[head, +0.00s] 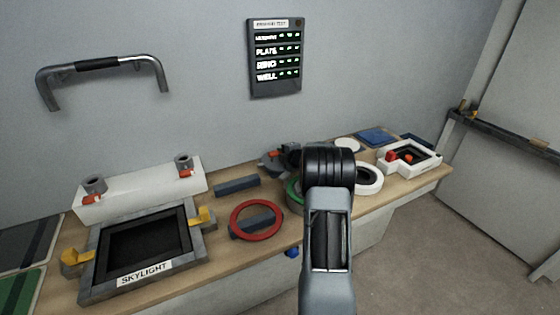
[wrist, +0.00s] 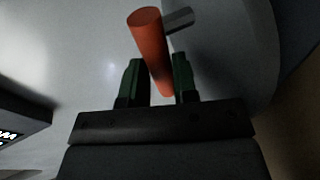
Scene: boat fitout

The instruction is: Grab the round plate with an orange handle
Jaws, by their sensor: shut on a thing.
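In the wrist view the orange handle (wrist: 150,50) stands between the two dark green fingers of my gripper (wrist: 158,78), which is shut on it. A short metal stub joins the handle on its far side. A large grey rounded surface (wrist: 235,55) with a curved edge fills the right; it looks like the round plate, in shadow. In the head view a grey round piece with an orange part (head: 270,162) shows at the back of the bench, left of my arm. My arm hides most of my gripper there.
On the bench (head: 225,205) are a red ring (head: 233,222), a skylight frame (head: 90,262), a white ring (head: 374,180) and a white box with red knobs (head: 424,153). A lit display panel (head: 276,58) and a grab rail (head: 98,65) are on the wall.

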